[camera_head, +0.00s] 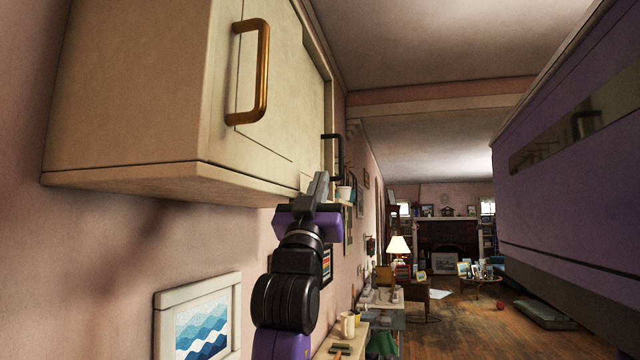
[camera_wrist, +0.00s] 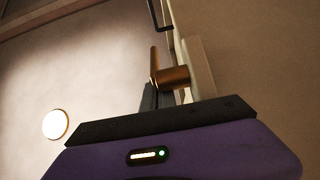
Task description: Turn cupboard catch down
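The cream cupboard (camera_head: 140,95) hangs on the pink wall at the upper left of the head view. In the wrist view a brass catch (camera_wrist: 173,78) shows, with a short stem and an upright bar, at the cupboard's edge. My gripper (camera_head: 319,187) is at the cupboard's lower far corner in the head view. In the wrist view the dark fingers of my gripper (camera_wrist: 156,97) are close together just below the catch, overlapping its lower part. I cannot tell whether they touch or grip it. The catch is not clear in the head view.
A brass handle (camera_head: 262,72) is on the cupboard's near door, and a black handle (camera_head: 333,150) stands out beyond my gripper. A large purple panel (camera_head: 570,170) fills the right side. A framed wave picture (camera_head: 200,325) hangs below the cupboard. Open floor lies further back.

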